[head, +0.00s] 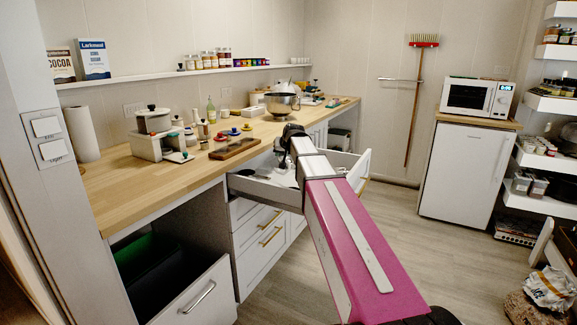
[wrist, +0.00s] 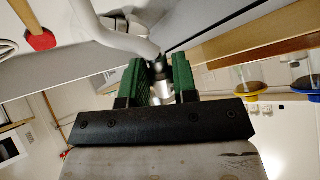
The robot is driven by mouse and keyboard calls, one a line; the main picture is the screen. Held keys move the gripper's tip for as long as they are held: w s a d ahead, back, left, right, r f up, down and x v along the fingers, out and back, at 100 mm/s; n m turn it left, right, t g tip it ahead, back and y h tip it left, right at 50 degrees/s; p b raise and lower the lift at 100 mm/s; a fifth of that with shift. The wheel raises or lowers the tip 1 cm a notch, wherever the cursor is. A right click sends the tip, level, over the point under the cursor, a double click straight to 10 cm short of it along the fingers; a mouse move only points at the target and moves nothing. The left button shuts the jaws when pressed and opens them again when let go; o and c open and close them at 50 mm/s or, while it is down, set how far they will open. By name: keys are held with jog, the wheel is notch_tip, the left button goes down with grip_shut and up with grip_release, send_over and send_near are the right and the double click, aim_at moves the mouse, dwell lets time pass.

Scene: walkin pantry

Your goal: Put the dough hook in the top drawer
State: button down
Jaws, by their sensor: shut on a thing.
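My gripper (wrist: 160,75), with green finger pads, is shut on the dough hook (wrist: 125,40), a pale, smooth, curved bar that arcs across the top of the wrist view. In the head view my arm reaches over the open top drawer (head: 262,192) under the wooden counter. The dark end of the arm is above or at the drawer, and the fingers and hook are not clear there. The arm hides part of the drawer's inside, where some pale things show.
The counter (head: 120,195) holds a mixer bowl (head: 282,103), a wooden tray (head: 234,149) and several jars. A lower bin drawer (head: 200,295) at front left stands open. A microwave (head: 476,97) sits on a white fridge at right. The floor between is clear.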

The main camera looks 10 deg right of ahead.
jog(key=shift+w+d+f, duration=0.4)
jog(key=shift+d+f, duration=0.1)
jog(key=shift+f, duration=0.55)
jog(key=shift+w+d+f, duration=0.4)
jog(key=shift+d+f, duration=0.1)
jog(key=shift+f, duration=0.55)
jog(key=shift+w+d+f, duration=0.4)
jog(key=shift+d+f, duration=0.1)
jog(key=shift+f, duration=0.55)
jog(key=shift+f, duration=0.15)
jog(key=c, duration=0.9)
grip_release()
jog(key=v, duration=1.2)
